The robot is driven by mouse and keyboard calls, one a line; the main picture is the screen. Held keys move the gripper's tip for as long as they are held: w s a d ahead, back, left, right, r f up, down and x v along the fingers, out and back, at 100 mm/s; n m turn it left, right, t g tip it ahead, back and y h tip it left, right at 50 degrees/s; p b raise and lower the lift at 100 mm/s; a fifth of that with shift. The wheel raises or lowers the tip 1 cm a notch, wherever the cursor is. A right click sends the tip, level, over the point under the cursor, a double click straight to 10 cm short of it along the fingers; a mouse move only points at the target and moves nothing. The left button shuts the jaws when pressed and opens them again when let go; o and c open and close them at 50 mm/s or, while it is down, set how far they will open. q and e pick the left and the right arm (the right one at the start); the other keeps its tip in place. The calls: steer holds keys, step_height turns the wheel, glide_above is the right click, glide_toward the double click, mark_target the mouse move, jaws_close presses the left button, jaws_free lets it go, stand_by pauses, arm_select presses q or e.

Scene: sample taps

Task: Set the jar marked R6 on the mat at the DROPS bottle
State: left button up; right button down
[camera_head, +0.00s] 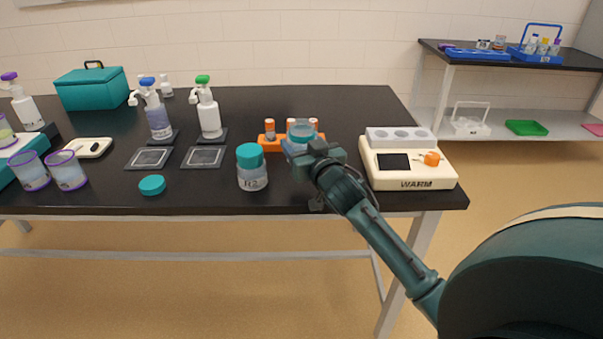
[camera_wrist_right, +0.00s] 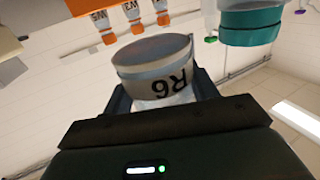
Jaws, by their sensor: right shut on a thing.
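The jar marked R6 (camera_wrist_right: 155,68) is in my right gripper (camera_wrist_right: 165,100). The wrist view is upside down, and the R6 label reads inverted there. In the head view the jar (camera_head: 300,131) looks clear, with no teal lid visible on it. My right gripper (camera_head: 312,150) holds it in front of the orange rack. Two square mats, a left one (camera_head: 149,158) and a right one (camera_head: 204,157), lie empty before a blue-capped pump bottle (camera_head: 158,118) and a green-capped one (camera_head: 209,115). I cannot read which bottle says DROPS. My left gripper is out of view.
A teal-lidded jar marked R2 (camera_head: 252,172) stands between the right mat and my gripper. A loose teal lid (camera_head: 152,185) lies near the front edge. The orange rack (camera_head: 270,143) holds vials. The WARM device (camera_head: 415,183) is to the right; purple-rimmed cups (camera_head: 67,171) are left.

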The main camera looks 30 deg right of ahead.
steer(key=shift+f, duration=3.1)
steer(key=shift+f, duration=0.1)
steer(key=shift+f+b, duration=0.1)
steer(key=shift+b, duration=0.25)
steer(key=shift+c, duration=2.2)
jaws_free()
